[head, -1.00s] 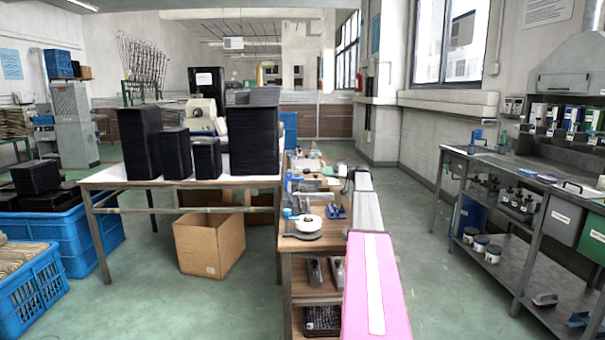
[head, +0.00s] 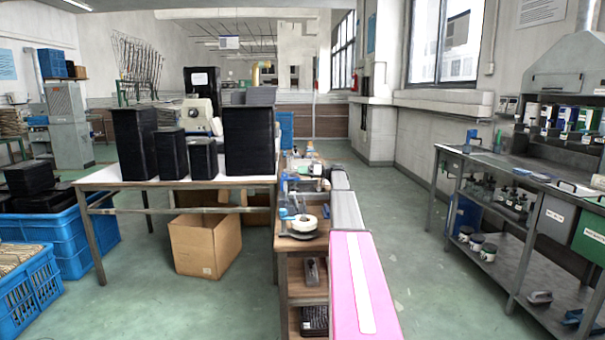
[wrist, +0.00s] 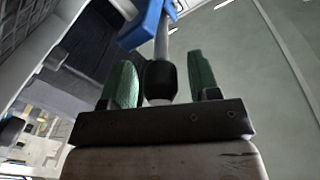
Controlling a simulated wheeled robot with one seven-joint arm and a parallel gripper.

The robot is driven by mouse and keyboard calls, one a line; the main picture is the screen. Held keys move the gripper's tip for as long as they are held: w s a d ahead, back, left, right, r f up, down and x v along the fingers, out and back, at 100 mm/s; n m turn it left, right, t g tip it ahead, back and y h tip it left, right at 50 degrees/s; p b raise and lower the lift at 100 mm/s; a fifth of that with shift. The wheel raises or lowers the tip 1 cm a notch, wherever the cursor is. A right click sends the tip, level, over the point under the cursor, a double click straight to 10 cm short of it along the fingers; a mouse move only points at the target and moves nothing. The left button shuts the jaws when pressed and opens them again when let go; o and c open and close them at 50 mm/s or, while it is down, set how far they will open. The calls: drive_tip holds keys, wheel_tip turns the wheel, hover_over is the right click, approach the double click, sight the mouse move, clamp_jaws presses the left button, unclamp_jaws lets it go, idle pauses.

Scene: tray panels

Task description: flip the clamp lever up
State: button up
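In the wrist view my gripper (wrist: 161,86) has two green fingers that stand apart. A black knob (wrist: 160,80) sits between them, with a visible gap on the right and a very narrow one on the left. A metal rod (wrist: 162,40) runs from the knob up to a blue part (wrist: 144,26); together they look like the clamp lever. What the blue part is fixed to is cut off at the top. In the head view my arm reaches forward along the narrow bench (head: 300,243), and I cannot make out the gripper or the lever there.
A white tape roll (head: 304,224) sits on the narrow bench among small tools. A table (head: 180,186) with black tray stacks stands to the left, a cardboard box (head: 205,245) beneath it. A grey workbench (head: 510,168) stands to the right. Green floor (head: 400,240) lies clear between the benches.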

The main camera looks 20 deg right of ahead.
clamp_jaws()
drive_tip(key=shift+r, duration=0.1)
